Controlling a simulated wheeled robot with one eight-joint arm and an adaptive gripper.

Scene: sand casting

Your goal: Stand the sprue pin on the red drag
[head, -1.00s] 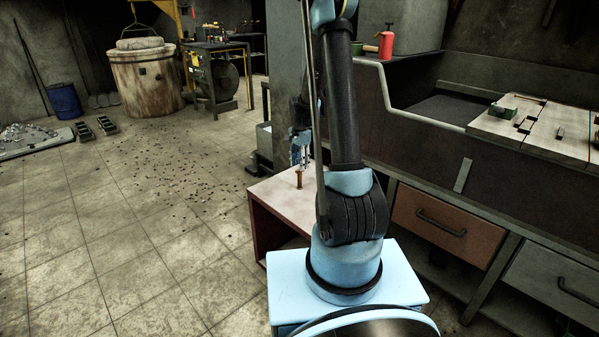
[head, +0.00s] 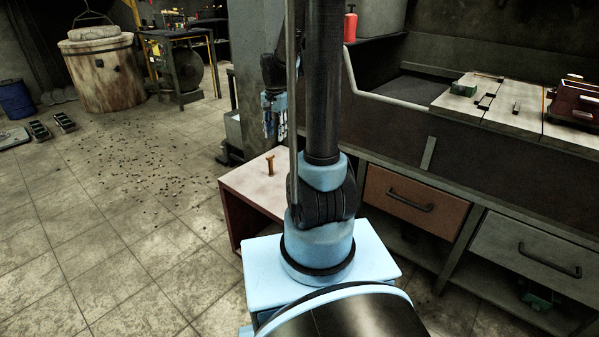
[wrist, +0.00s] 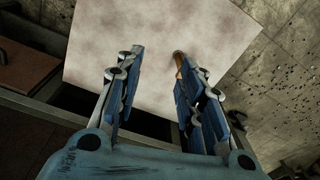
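The sprue pin (head: 270,165), a small orange-brown pin with a wider top, stands upright on the pale top of a low cabinet. My gripper (head: 275,137) is above the pin in the head view, fingers pointing down, apart from it. In the wrist view my gripper (wrist: 160,58) is open with nothing between its fingers. There the pin (wrist: 179,60) shows beside the right fingertip, partly hidden by that finger. The red drag (head: 574,102), a dark red box, sits on the bench at the right edge of the head view, partly cut off.
The low cabinet's pale top (head: 243,178) is otherwise bare where seen. Pale boards (head: 490,105) with a small green block (head: 464,89) lie on the bench, left of the drag. The bench's raised side wall (head: 385,110) and a pillar (head: 258,60) stand near my arm.

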